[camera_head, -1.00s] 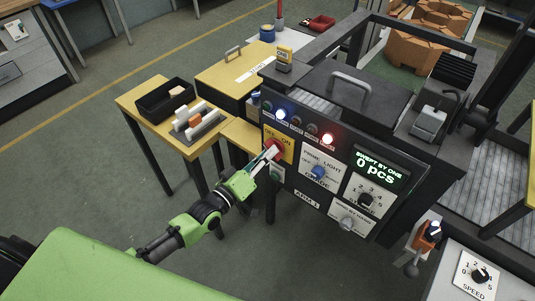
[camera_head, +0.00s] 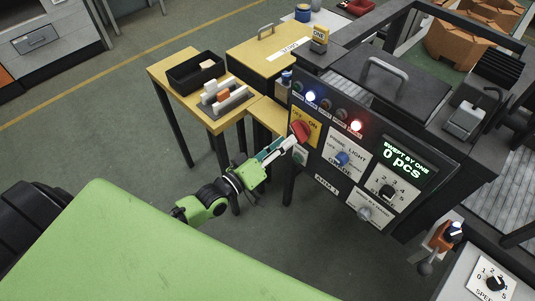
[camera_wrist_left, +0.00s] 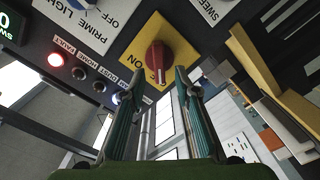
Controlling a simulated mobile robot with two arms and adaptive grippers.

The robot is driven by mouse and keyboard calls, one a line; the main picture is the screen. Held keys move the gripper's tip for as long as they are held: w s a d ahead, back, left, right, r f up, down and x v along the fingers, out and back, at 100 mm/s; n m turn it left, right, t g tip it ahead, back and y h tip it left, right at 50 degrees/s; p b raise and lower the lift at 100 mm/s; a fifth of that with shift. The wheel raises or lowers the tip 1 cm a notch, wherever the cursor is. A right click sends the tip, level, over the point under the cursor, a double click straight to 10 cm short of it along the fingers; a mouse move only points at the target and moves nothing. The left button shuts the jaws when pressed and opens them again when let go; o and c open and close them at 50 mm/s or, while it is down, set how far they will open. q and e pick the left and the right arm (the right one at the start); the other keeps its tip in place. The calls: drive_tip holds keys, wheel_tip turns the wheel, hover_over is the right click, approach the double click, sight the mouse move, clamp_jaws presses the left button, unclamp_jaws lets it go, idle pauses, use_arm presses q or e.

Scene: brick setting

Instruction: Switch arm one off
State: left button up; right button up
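The red rotary switch (camera_head: 300,130) sits on a yellow OFF/ON plate (camera_head: 314,123) on the dark panel marked ARM 1 (camera_head: 327,186). My left gripper (camera_head: 292,143) is just in front of it. In the left wrist view the red switch (camera_wrist_left: 158,57) is beyond and between the two fingertips (camera_wrist_left: 157,82), which are apart and hold nothing. The OFF word is hidden there. Whether a fingertip touches the switch, I cannot tell. My right gripper is not in view.
A blue lamp (camera_head: 310,97) and a red lamp (camera_head: 356,126) are lit. A blue PRIME LIGHT knob (camera_head: 341,158), a display reading 0 pcs (camera_head: 404,158) and a dial (camera_head: 387,191) are nearby. A yellow table (camera_head: 158,70) with a black bin (camera_head: 196,72) stands left.

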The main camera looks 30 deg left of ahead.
use_arm(q)
drive_tip(key=v, duration=0.7)
drive_tip(key=shift+s, duration=0.35)
drive_tip(key=shift+a, duration=0.1)
drive_tip(key=s+a+f+m+g+y, duration=0.1)
drive_tip(key=s+a+f+g+y, duration=0.15)
drive_tip(key=f, duration=0.75)
drive_tip(key=s+a+f+m+g+y, duration=0.15)
drive_tip(key=s+f, duration=0.25)
drive_tip(key=f, duration=0.7)
drive_tip(key=s+a+f+m+g+y, duration=0.1)
drive_tip(key=s+a+f+g, duration=0.2)
drive_tip(key=f, duration=0.7)
drive_tip(key=s+d+f+m+g, duration=0.1)
drive_tip(key=s+f+g, duration=0.2)
drive_tip(key=s+f, duration=0.3)
drive_tip(key=s+d+f+m+g, duration=0.2)
drive_tip(key=s+f, duration=0.3)
drive_tip(key=s, duration=0.8)
drive_tip(key=s+d+f+m+g+y, duration=0.1)
drive_tip(key=s+f+g, duration=0.3)
drive_tip(key=s, duration=0.6)
wheel_tip(320, 180, down, 3)
drive_tip(key=shift+d+r, duration=0.15)
drive_tip(key=shift+d, duration=0.5)
